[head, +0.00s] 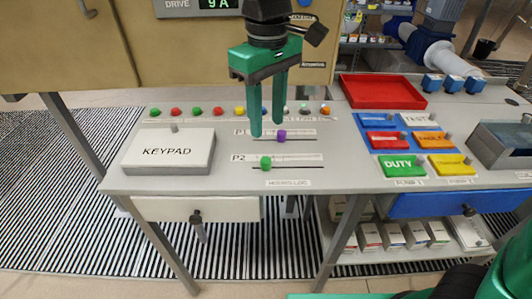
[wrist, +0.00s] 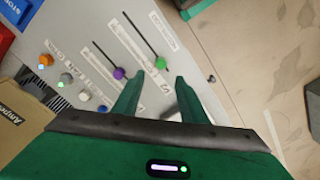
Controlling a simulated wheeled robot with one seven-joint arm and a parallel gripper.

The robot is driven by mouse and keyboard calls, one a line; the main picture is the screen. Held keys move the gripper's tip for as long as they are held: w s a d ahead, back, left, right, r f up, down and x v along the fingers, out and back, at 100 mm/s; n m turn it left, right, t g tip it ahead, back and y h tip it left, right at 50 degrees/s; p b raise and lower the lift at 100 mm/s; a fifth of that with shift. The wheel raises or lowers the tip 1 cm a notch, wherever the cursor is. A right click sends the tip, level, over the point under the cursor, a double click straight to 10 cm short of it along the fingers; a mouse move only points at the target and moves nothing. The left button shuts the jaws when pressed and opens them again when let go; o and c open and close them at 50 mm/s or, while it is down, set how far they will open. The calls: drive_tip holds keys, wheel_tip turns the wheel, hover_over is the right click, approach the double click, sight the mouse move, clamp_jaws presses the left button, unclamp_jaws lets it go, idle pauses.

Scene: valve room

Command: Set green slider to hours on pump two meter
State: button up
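The green slider (head: 266,162) sits near the left end of its slot in the P2 row of the grey console. In the wrist view the green slider (wrist: 160,63) is just beyond the fingertips, roughly in line with the gap between them. A small label strip (head: 288,183), which seems to read HOURS-LOG, lies below the P2 slot. My gripper (head: 267,129) points down above the sliders, open and empty. Its fingers (wrist: 158,78) are apart, with nothing between them. I see no contact with the green slider.
A purple slider (head: 281,136) sits in the P1 row, close behind the green one. A row of coloured knobs runs along the back. A KEYPAD box (head: 168,152) stands left; a red tray (head: 382,91) and coloured labelled blocks are right. The console's front strip is clear.

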sight(266, 159)
wheel_tip(266, 159, down, 11)
drive_tip(key=shift+a+r, duration=0.1)
drive_tip(key=shift+a, duration=0.05)
idle(0.4)
clamp_jaws()
